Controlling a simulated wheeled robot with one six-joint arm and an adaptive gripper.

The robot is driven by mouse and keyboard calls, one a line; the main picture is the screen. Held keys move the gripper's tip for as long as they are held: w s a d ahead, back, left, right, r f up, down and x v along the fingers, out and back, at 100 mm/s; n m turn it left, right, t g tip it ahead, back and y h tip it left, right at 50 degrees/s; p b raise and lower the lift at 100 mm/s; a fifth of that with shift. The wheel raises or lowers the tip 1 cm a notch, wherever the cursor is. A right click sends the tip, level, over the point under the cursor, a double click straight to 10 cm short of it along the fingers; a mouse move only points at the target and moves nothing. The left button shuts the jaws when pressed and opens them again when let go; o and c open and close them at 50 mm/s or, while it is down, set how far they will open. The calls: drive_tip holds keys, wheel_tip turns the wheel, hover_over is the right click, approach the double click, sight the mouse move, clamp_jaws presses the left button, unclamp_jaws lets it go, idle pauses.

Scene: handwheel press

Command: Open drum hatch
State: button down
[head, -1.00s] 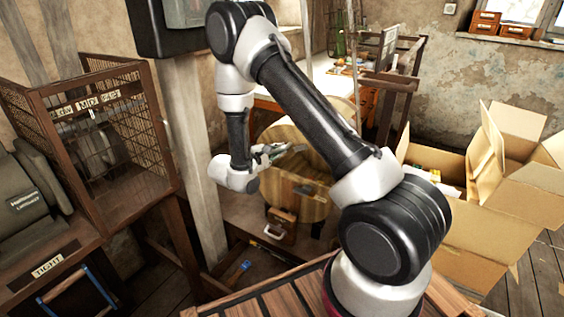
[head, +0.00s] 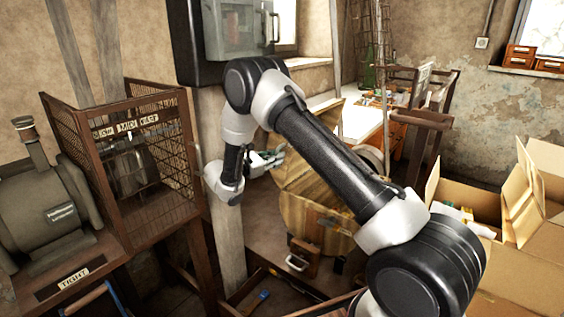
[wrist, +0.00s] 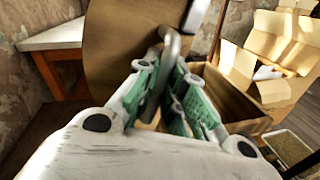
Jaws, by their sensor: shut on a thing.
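The wooden drum (head: 306,217) stands behind my arm in the head view, partly hidden by it. A tan panel, apparently its hatch (head: 296,172), stands tilted up at its top. My gripper (head: 268,160) is at the panel's left side. In the wrist view my gripper (wrist: 163,98) has its green-padded fingers closed around a grey metal bar handle (wrist: 171,48). Behind the handle, the brown hatch panel (wrist: 118,45) rises steeply. The hinge is hidden.
An open wooden box-like space (wrist: 228,92) lies right of my fingers in the wrist view. Open cardboard boxes (head: 500,215) stand at right. A wooden post (head: 222,215) and mesh cage (head: 150,165) are close on the left. A grey cabinet (head: 238,28) hangs above.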

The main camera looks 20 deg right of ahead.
drive_tip(key=shift+w+a+r+n, duration=0.1)
drive_tip(key=shift+w+a+n, duration=0.2)
drive_tip(key=shift+w, duration=0.15)
drive_tip(key=c, duration=1.5)
unclamp_jaws()
